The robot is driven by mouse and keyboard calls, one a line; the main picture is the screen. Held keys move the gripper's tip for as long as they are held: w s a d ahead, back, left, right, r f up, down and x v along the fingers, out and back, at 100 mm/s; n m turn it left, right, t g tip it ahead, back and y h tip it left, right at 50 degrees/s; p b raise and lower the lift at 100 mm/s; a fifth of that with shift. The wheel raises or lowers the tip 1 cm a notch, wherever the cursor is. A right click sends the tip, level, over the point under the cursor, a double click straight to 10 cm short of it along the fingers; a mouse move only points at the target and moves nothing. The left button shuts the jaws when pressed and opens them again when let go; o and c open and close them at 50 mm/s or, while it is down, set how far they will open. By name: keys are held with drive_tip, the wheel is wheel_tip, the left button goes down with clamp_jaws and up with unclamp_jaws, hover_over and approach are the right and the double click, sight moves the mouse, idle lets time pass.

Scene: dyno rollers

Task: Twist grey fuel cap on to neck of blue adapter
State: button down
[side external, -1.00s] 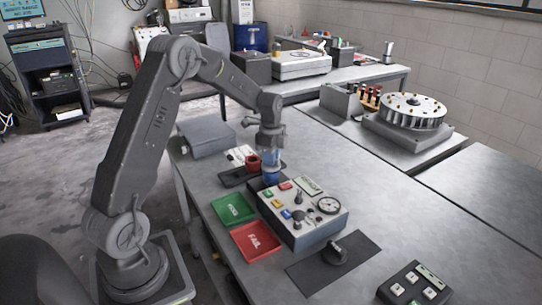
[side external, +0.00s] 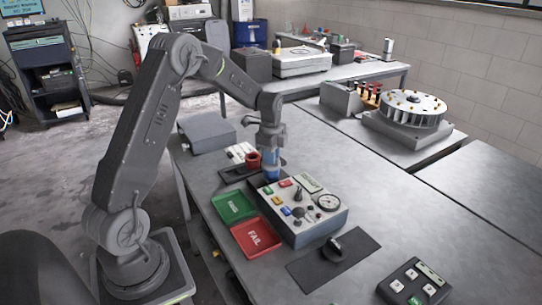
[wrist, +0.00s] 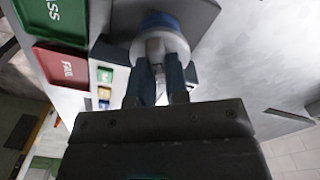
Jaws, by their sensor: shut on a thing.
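My gripper (wrist: 163,92) points down at the far left end of the test box. In the wrist view its two fingers are shut on the pale grey fuel cap (wrist: 163,46), pinching a narrow part of it. The blue adapter (wrist: 160,20) shows just past the cap, in line with it. I cannot tell whether the cap is seated on the neck or how far it is turned. In the side view the gripper (side external: 271,150) is above a small blue area; cap and adapter are too small to separate there.
The test box (side external: 305,215) with buttons and a dial stands close in front of the gripper. A green tray (side external: 234,207) and a red FAIL tray (side external: 256,238) lie left of it. A red cup (side external: 253,159) stands just left of the gripper.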

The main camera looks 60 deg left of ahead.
drive_tip(key=shift+f, duration=0.2)
drive_tip(key=m, duration=0.6)
drive_tip(key=shift+f, duration=0.1)
drive_tip(key=m, duration=0.5)
drive_tip(key=c, duration=1.6)
unclamp_jaws()
drive_tip(key=shift+m, duration=0.6)
drive_tip(key=o, duration=0.6)
drive_tip(key=shift+c, duration=0.2)
